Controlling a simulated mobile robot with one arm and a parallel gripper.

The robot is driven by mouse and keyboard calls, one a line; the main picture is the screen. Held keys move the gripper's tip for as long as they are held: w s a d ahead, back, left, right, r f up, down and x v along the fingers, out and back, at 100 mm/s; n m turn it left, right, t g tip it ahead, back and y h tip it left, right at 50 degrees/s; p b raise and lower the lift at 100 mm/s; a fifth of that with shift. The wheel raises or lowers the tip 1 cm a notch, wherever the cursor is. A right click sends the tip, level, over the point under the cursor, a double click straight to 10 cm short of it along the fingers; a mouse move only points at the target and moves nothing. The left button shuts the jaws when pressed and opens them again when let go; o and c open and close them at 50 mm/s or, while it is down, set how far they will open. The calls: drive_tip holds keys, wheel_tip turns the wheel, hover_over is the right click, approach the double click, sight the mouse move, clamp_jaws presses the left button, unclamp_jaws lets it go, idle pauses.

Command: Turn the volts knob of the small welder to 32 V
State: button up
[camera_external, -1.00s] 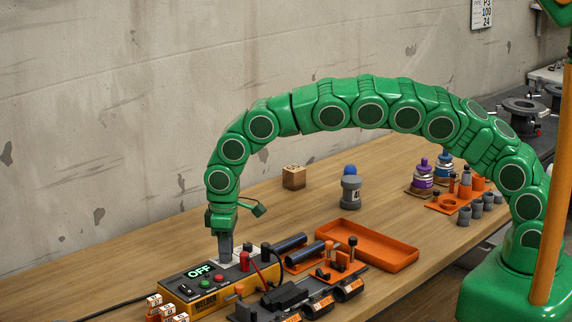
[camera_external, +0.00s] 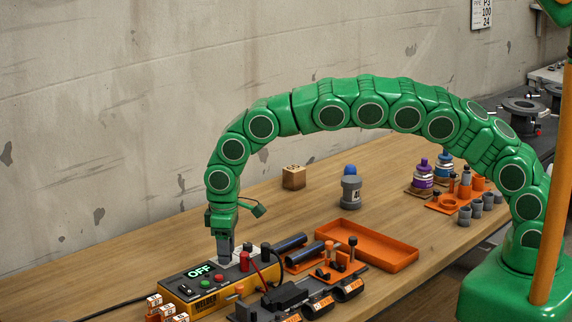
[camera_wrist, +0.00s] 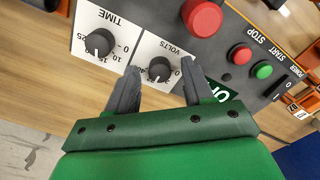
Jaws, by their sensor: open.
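The small welder (camera_external: 205,299) is a yellow box with a dark top on the bench, and its display (camera_external: 199,271) reads OFF. The volts knob (camera_wrist: 159,69) is a black round knob with a white pointer on a white scale plate. In the wrist view the pointer is toward the lower left of the knob; the scale is partly covered by my fingers. My gripper (camera_wrist: 160,74) is open, with one dark finger on each side of the volts knob and visible gaps. In the external view my gripper (camera_external: 227,246) is over the welder's top and hides the knob.
The time knob (camera_wrist: 98,42) is beside the volts knob. A large red button (camera_wrist: 202,16), a red stop button (camera_wrist: 240,54) and a green start button (camera_wrist: 263,70) are on the same panel. An orange tray (camera_external: 385,262) and black pipe pieces (camera_external: 290,246) lie right of the welder.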

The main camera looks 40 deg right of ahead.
drive_tip(key=shift+r, duration=0.1)
wheel_tip(320, 180, up, 8)
drive_tip(key=shift+f, duration=0.15)
idle(0.6)
